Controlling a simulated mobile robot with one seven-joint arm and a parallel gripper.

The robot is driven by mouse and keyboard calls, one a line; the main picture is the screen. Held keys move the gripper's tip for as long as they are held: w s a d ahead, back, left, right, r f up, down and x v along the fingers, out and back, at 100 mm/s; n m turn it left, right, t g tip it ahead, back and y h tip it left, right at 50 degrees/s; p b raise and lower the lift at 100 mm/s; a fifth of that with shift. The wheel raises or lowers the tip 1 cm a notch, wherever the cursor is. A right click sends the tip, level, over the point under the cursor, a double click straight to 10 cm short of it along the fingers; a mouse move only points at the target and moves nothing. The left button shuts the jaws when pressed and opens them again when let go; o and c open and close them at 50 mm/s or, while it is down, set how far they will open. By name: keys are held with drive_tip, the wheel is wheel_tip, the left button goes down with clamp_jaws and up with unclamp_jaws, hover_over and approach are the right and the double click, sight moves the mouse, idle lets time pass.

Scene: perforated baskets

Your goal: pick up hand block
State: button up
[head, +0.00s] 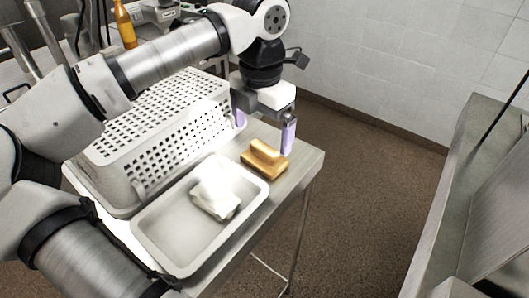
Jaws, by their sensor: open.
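The hand block (265,160) looks like a tan wooden piece with a raised grip along its top. It lies on the steel table near its right end, just right of the white tray. My gripper (264,132) is above and slightly beyond the block, pointing down. Its two purple-tipped fingers are spread apart, with nothing visible between them. The gripper appears apart from the block.
A grey perforated basket (168,150) stands left of the gripper. A white tray (158,236) holds a pale block-like item (216,198). An orange bottle (125,26) stands at the back left. The steel table's edge (312,165) is close right of the hand block.

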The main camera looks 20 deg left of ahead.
sight(264, 146)
drive_tip(key=shift+d+f+p, duration=0.15)
drive_tip(key=shift+f+p, duration=0.4)
drive_tip(key=shift+f, duration=0.95)
drive_tip(key=shift+d+f+p, duration=0.15)
drive_tip(key=shift+f+p, duration=0.4)
drive_tip(key=shift+f, duration=0.95)
drive_tip(key=c, duration=0.9)
drive_tip(key=shift+r, duration=0.15)
